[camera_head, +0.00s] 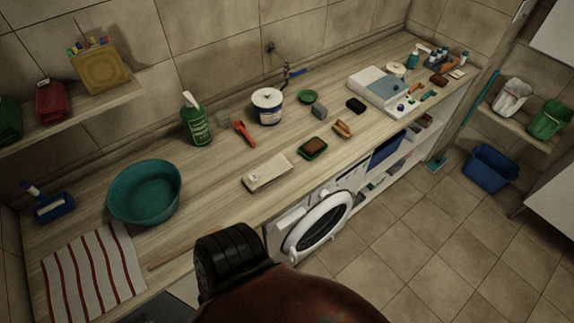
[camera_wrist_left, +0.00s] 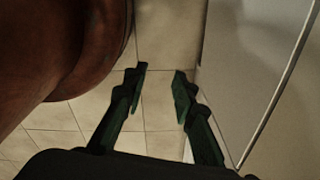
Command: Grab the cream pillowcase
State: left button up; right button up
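A cream, flat, folded-looking item (camera_head: 267,173), which fits the cream pillowcase, lies on the wooden counter (camera_head: 222,165) near its front edge, left of the washing machine door. My left gripper (camera_wrist_left: 160,78) shows only in the left wrist view. Its two dark green fingers are apart with nothing between them, and tiled floor shows past them. It is away from the cream item, which does not show in that view. My right gripper is in neither view.
A teal basin (camera_head: 145,192) and a striped cloth (camera_head: 95,273) are on the counter's left. A green bottle (camera_head: 196,126), a white tub (camera_head: 267,107) and a soap dish (camera_head: 313,148) stand around the cream item. The open washer door (camera_head: 317,226) juts out below the counter.

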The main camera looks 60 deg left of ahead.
aim_at(264, 175)
jog(key=u, duration=0.1)
jog(key=i, duration=1.2)
jog(key=u, duration=3.2)
